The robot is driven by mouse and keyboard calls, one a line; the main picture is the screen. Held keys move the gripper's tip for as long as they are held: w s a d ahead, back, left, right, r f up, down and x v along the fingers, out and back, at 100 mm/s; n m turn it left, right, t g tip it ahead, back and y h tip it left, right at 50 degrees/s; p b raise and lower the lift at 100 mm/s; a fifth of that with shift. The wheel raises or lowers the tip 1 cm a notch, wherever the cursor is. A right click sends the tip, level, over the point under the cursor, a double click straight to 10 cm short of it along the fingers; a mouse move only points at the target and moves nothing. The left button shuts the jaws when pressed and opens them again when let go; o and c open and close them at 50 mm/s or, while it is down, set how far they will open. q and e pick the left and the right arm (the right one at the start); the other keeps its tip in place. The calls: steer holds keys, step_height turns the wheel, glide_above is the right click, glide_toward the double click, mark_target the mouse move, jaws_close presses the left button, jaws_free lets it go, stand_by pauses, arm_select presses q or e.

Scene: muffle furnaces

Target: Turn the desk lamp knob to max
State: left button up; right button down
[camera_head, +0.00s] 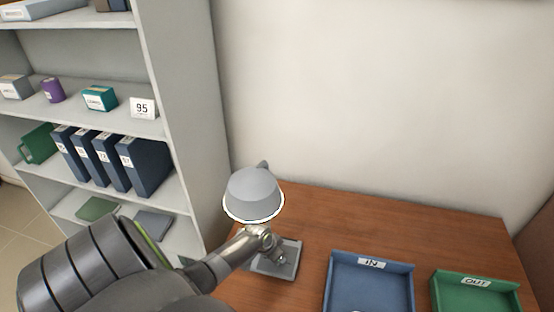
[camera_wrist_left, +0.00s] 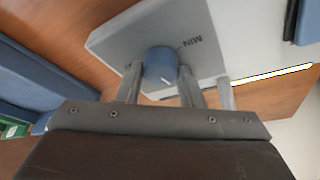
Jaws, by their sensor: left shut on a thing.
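The desk lamp (camera_head: 254,192) stands at the back left of the wooden desk, with a grey shade and a square grey base (camera_head: 287,268). My left gripper (camera_head: 268,245) is in front of the lamp, over its base. In the left wrist view, the round blue-grey knob (camera_wrist_left: 160,64) sits on the lamp base (camera_wrist_left: 205,30), with "MIN" lettering beside it. The fingers of my left gripper (camera_wrist_left: 158,88) are on either side of the knob and shut on it. The knob is hidden by the gripper in the head view. My right gripper is not in view.
A blue IN tray (camera_head: 340,264) and a green OUT tray (camera_head: 440,279) stand at the front right of the desk (camera_head: 405,225). A grey shelf (camera_head: 180,100) with binders and boxes stands at the left. The desk behind the trays is clear.

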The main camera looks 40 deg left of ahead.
arm_select(q)
steer(key=m+h+b, duration=0.1)
steer(key=m+b, duration=0.1)
steer(key=m, duration=0.1)
steer(key=shift+a+f, duration=0.1)
steer(key=shift+f, duration=0.05)
steer(key=m+g+h+b, duration=0.1)
steer(key=m+b, duration=0.2)
steer(key=shift+w+a+m, duration=0.1)
steer(key=shift+m, duration=0.2)
steer(key=m+g+h+b, duration=0.1)
steer(key=m+b, duration=0.3)
steer(key=shift+m, duration=0.3)
steer(key=shift+r+g, duration=0.2)
steer(key=shift+g, duration=0.1)
steer(key=o, duration=1)
steer(key=v, duration=0.2)
steer(key=b+v, duration=0.1)
steer(key=v, duration=0.3)
steer(key=shift+a, duration=0.3)
steer(key=shift+a+r+b, duration=0.1)
steer(key=shift+r+b, duration=0.2)
steer(key=shift+r, duration=0.35)
